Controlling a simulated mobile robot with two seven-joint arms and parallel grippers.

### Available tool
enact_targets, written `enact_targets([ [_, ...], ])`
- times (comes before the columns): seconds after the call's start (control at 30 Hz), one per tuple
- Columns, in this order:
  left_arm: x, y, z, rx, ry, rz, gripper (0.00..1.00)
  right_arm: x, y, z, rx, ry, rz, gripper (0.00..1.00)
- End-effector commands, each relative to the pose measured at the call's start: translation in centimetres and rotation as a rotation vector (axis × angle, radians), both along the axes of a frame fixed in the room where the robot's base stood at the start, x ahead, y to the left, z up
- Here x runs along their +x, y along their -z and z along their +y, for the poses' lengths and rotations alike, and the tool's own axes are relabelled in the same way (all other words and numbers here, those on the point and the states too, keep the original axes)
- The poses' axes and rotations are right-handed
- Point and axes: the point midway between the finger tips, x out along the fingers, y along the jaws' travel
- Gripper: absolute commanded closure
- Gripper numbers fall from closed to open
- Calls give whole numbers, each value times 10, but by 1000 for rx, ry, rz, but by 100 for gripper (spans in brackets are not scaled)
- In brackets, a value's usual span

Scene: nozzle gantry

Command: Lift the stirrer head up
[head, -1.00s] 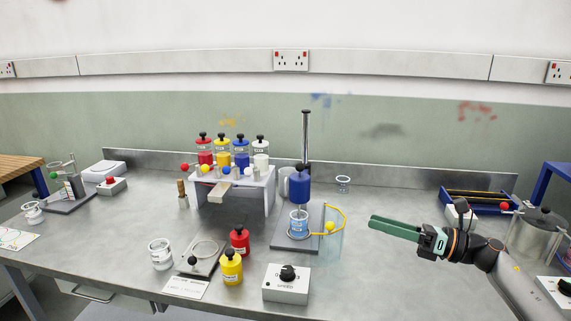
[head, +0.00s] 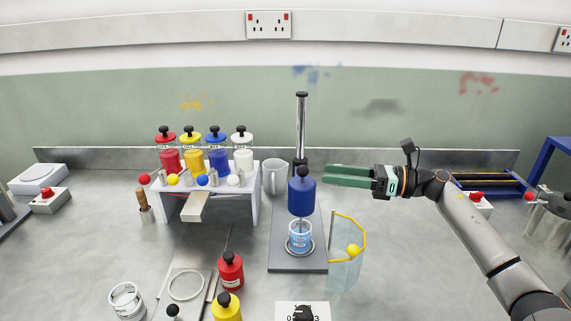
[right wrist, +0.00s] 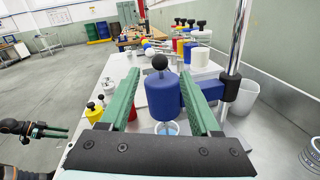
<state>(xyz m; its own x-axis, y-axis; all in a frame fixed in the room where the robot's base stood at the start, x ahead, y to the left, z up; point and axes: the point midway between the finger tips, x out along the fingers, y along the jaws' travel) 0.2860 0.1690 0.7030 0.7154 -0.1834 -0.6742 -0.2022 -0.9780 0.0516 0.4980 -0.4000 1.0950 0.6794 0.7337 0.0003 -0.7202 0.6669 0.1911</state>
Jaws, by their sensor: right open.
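The stirrer head (head: 302,197) is a blue cylinder with a black knob (head: 303,171) on top, on a chrome post (head: 301,125) above a grey base plate. Its shaft reaches down into a clear cup (head: 300,237) of blue liquid. My right gripper (head: 326,175) is open and empty, just right of the head, near knob height. In the right wrist view its green fingers (right wrist: 159,76) lie either side of the blue body (right wrist: 163,97) in the picture, with no visible grip. My left gripper (right wrist: 55,131) shows small at the left; its opening is unclear.
A clear curved guard (head: 345,272) with a yellow rim and yellow ball (head: 352,251) stands right of the cup. A white rack (head: 247,202) with several coloured bottles and a grey mug (head: 276,178) stand left. Open bench lies right of the guard.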

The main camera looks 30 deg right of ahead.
Motion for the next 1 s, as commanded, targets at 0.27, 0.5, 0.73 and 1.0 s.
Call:
enact_targets([
  [0.27, -2, -21, 0, 0, 1, 4, 50, 40, -5, 44, 4, -2, -2, 36],
  [0.5, -1, -31, -1, 0, 1, 3, 50, 64, -3, 70, 3, 0, 0, 36],
  [0.73, -1, -33, -1, 0, 1, 2, 50, 72, 0, 78, 1, 0, 1, 36],
  [1.0, 0, -34, -1, -1, 1, 0, 50, 71, 0, 78, 0, 0, 1, 43],
])
